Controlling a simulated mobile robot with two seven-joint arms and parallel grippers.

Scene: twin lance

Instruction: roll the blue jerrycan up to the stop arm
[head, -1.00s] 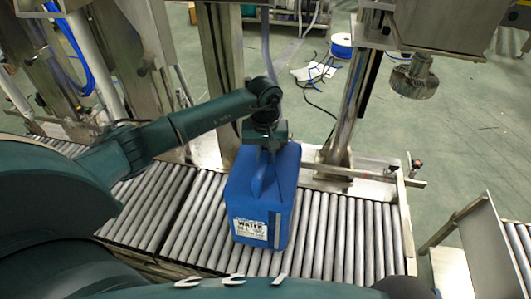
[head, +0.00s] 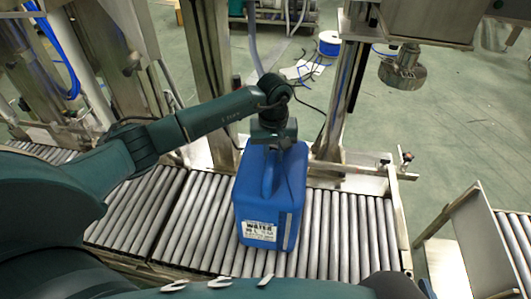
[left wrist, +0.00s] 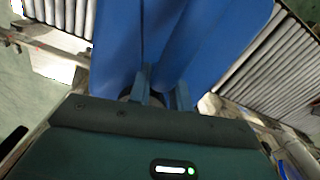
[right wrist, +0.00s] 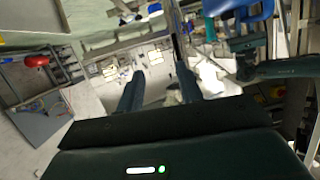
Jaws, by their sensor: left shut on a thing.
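The blue jerrycan (head: 262,205) stands upright on the roller conveyor (head: 345,235), its white WATER label facing me. My left gripper (head: 271,142) is above it, shut on its top handle. In the left wrist view the blue jerrycan (left wrist: 205,45) fills the upper middle, around the fingers (left wrist: 163,95). A metal bar with a knob (head: 405,160), which looks like the stop arm, is at the right end of the conveyor. Bare rollers lie between it and the jerrycan. My right gripper (right wrist: 160,88) is open and empty in the right wrist view.
A metal post (head: 340,100) rises behind the conveyor, right of the jerrycan. A metal fixture with a round end (head: 403,72) hangs at the upper right. Another roller section (head: 515,235) begins past a gap on the right.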

